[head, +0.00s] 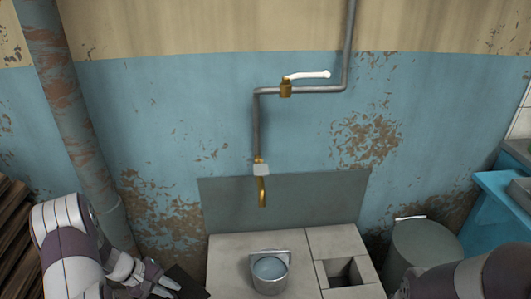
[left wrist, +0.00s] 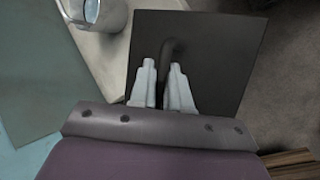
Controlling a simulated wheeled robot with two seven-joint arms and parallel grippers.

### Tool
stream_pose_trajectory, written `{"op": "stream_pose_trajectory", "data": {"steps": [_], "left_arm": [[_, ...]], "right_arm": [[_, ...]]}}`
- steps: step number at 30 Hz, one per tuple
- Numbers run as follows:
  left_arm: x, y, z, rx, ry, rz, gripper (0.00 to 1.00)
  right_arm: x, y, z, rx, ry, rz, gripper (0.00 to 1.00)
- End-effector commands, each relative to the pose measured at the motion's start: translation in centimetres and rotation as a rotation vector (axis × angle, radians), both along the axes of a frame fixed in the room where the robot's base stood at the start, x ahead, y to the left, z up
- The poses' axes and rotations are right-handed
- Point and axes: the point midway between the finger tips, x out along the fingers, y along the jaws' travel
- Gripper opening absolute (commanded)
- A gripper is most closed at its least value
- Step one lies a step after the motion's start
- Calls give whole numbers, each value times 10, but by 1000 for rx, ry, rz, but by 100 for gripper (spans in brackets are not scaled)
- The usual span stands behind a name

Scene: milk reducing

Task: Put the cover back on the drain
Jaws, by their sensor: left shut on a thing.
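The drain cover (left wrist: 222,50) is a dark square plate with a curved bar handle (left wrist: 170,50). In the left wrist view my left gripper (left wrist: 163,72) is shut on that handle, with the plate beyond the fingers. In the head view my left gripper (head: 160,277) is low on the left, and part of the dark cover (head: 187,284) shows beside it, left of the pale sink block. The square drain opening (head: 342,271) is uncovered at the right of the block. A dark part of my right arm shows at the lower right; its gripper is out of view.
A metal pot (head: 269,272) stands on the pale block (head: 226,262) between the cover and the opening, under a brass tap (head: 262,190). A lidded grey-green bin (head: 424,248) stands right of the block. Wood (head: 15,235) is stacked at far left.

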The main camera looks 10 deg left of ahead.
Motion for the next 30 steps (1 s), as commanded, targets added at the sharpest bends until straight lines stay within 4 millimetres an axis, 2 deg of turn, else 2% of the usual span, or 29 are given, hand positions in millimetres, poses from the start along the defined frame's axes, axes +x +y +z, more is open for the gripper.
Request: {"op": "stream_pose_trajectory", "data": {"steps": [3, 9, 15, 18, 20, 26, 30], "left_arm": [[7, -35, 32, 4, -5, -251, 0], [20, -91, 78, 3, -2, -631, 0], [36, -134, 100, 1, -2, -778, 0], [38, -155, 104, -1, 0, -829, 0], [38, -152, 118, -1, 0, -823, 0], [36, -152, 139, -3, -1, -819, 0], [33, -152, 162, -4, -2, -819, 0]], "right_arm": [[0, 0, 0, 0, 0, 0, 0], [0, 0, 0, 0, 0, 0, 0], [0, 0, 0, 0, 0, 0, 0], [0, 0, 0, 0, 0, 0, 0], [0, 0, 18, 0, 1, 0, 0], [0, 0, 53, 0, 0, 0, 0], [0, 0, 89, 0, 0, 0, 0]]}}
